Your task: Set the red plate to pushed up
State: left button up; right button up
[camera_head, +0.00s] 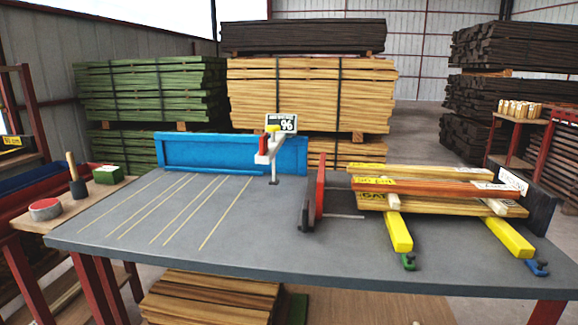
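A red plate (320,186) stands upright on the grey table (190,258), right of the table's middle. A dark upright part adjoins its left side, and a thin light rod runs from near its foot to the right. The plate is apart from the left end of the stacked boards (430,188), with a gap of bare table between them. A smaller red piece (264,146) sits on the white arm by the blue fence (200,153). Neither gripper shows in this view.
The boards rest on two yellow bars (398,231) with green and blue feet, with a dark upright plate (540,205) at their right end. A side table at left holds a tin (45,209) and a green box (108,174). The table's left half is clear.

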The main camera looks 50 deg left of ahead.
aim_at(312, 208)
jog(key=u, duration=1.3)
